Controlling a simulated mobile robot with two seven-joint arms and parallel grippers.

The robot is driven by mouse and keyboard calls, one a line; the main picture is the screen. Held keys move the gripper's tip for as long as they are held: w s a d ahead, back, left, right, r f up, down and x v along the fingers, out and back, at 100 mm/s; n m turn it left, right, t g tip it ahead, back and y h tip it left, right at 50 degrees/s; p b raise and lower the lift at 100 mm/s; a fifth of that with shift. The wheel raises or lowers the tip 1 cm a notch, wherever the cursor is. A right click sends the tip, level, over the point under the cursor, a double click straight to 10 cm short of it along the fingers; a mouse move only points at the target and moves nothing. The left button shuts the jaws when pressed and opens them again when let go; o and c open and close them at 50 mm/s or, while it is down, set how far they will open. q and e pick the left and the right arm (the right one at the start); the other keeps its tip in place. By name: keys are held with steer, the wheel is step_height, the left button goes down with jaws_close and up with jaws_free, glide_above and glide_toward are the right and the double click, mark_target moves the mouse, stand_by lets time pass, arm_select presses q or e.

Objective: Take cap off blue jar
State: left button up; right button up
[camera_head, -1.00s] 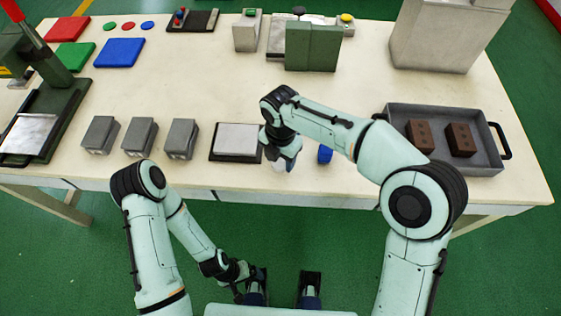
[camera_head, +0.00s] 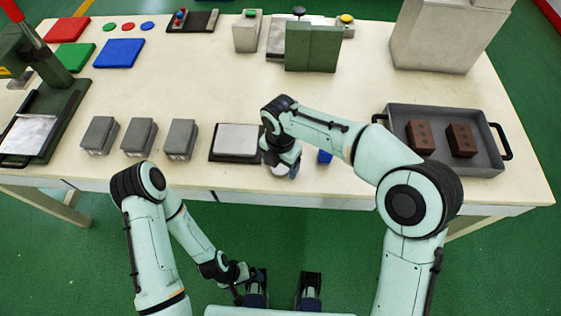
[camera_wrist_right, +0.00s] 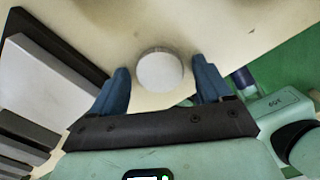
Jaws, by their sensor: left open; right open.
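A small blue item (camera_head: 325,157), possibly the blue jar, stands near the table's front edge, partly behind my right arm. A white round top (camera_wrist_right: 160,70) lies between the blue fingers of my right gripper (camera_wrist_right: 161,85) in the right wrist view, with gaps on both sides. It looks like a cap, but its body is hidden below. A pale part of it (camera_head: 281,171) shows under the right gripper (camera_head: 284,160) in the head view. My right gripper is open. My left gripper (camera_head: 242,290) is open, low in front of the table and far from these things.
A scale-like plate (camera_head: 237,139) lies left of the right gripper, with several grey blocks (camera_head: 139,138) further left. A grey tray (camera_head: 484,166) with two brown blocks stands right. The table's front edge is close to the right gripper.

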mark_target(280, 166)
arm_select(q)
steer(key=shift+w+r+p, duration=0.15)
steer(key=shift+r+p, duration=0.4)
steer(key=shift+r, duration=0.05)
steer(key=shift+w+r+p, duration=0.15)
steer(key=shift+r+p, duration=0.35)
steer(key=shift+r, duration=0.05)
arm_select(e)
step_height(280, 166, up, 12)
steer(key=shift+r, duration=0.15)
